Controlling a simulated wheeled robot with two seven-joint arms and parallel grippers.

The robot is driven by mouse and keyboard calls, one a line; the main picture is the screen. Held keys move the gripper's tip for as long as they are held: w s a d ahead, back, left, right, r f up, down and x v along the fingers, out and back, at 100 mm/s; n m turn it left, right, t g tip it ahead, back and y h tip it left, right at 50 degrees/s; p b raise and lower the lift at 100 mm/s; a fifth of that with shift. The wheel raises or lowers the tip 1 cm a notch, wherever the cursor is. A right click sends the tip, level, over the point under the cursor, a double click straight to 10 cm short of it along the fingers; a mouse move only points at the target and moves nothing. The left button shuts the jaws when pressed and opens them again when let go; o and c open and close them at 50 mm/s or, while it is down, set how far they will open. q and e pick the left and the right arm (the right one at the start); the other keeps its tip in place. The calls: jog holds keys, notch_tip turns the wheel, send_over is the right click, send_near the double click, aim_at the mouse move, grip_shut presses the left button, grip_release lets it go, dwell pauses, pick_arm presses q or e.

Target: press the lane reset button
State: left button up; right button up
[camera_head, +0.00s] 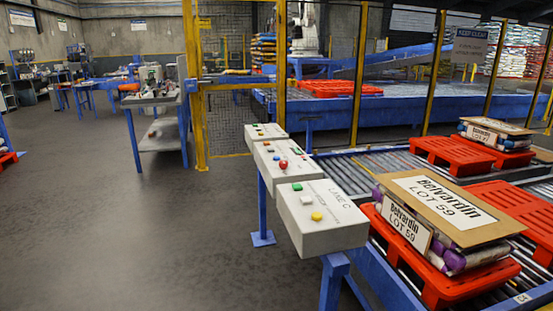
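Three pale control boxes stand in a row on blue posts in the middle. The nearest box (332,236) reads "LANE C" and carries a green button (297,187), a white button (306,201) and a yellow button (316,216). The middle box (270,174) has a large red button (283,164) and smaller buttons. The farthest box (257,136) also has small coloured buttons. The small labels beside the buttons are too blurred to read, so I cannot tell which is the reset button. Neither of my grippers is in view.
Right of the boxes, a red pallet (446,284) with sacks and a "Belvardin LOT 59" cardboard sheet (442,207) sits on the roller conveyor. More red pallets (452,154) stand behind. A yellow-framed mesh fence (232,124) is beyond. The grey floor (130,235) at left is clear.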

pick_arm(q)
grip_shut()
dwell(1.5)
